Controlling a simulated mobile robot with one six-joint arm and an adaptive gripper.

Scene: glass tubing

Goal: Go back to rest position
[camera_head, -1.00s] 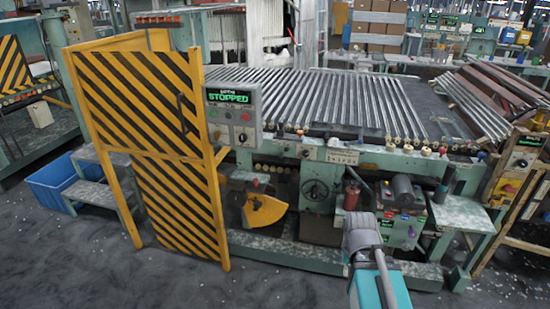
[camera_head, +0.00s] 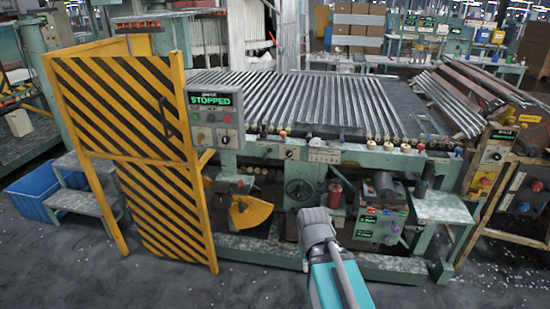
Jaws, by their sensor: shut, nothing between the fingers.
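My arm rises from the bottom edge, right of the middle, with a teal link and a rounded grey joint at its upper end. The fingers of my gripper do not show; that end of the arm is hidden or out of frame. The arm appears in front of the green machine (camera_head: 400,160), near its lower front. No object is seen held. The machine's panel (camera_head: 214,117) reads "STOPPED" in green letters.
A yellow-and-black striped gate (camera_head: 120,110) stands at the left of the machine. A blue bin (camera_head: 28,197) and grey steps (camera_head: 85,200) are beyond it. A wooden-framed stand (camera_head: 490,190) is at right. The grey floor (camera_head: 150,285) in front is mostly clear.

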